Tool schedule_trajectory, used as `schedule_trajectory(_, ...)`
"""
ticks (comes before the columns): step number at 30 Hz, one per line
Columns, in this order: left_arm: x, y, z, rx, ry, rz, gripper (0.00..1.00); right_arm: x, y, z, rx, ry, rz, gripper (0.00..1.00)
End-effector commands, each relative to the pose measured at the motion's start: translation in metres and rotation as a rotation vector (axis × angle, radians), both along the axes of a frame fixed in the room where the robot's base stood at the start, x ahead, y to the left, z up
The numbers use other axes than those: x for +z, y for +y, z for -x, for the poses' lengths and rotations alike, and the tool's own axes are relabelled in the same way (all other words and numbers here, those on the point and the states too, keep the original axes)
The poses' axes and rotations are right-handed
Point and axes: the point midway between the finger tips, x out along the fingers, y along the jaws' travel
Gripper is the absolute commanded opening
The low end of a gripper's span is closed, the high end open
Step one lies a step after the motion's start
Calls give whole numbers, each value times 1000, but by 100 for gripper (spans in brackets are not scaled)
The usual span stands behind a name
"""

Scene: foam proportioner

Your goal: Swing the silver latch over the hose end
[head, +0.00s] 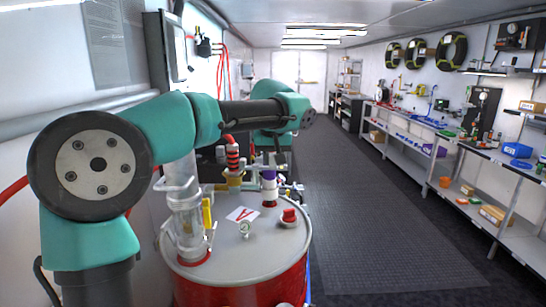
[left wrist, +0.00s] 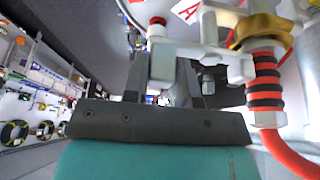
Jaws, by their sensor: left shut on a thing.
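The hose end (left wrist: 265,85), banded red and black, stands upright in a brass fitting (left wrist: 262,30) with a red hose leaving it. In the head view the banded hose end (head: 233,155) is at the back left of the drum lid. The silver latch (left wrist: 205,52) is a pale metal piece that reaches from my fingers toward the brass fitting. My left gripper (left wrist: 165,88) is shut on the latch, beside the hose end. In the head view my arm reaches over the drum and the fingertips are mostly hidden. I do not see my right gripper.
The red drum (head: 255,288) has a pale lid with a clear tube (head: 186,215), a gauge (head: 245,228), a red cap (head: 289,215) and a purple-banded fitting (head: 269,188). The aisle floor (head: 385,235) to the right is clear. Shelves with parts line the right wall.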

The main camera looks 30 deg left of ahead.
Motion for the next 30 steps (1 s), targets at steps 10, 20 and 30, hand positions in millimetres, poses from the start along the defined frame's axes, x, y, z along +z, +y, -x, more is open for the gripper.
schedule_trajectory(10, 0, 0, 0, 0, 0, -1, 51, 0, 0, 0, 0, 0, 0, 51)
schedule_trajectory(20, 4, -1, 1, 1, -1, 0, 51, 0, 0, 0, 0, 0, 0, 51)
schedule_trajectory(30, 46, -10, 16, 0, -4, 1, 51, 0, 0, 0, 0, 0, 0, 51)
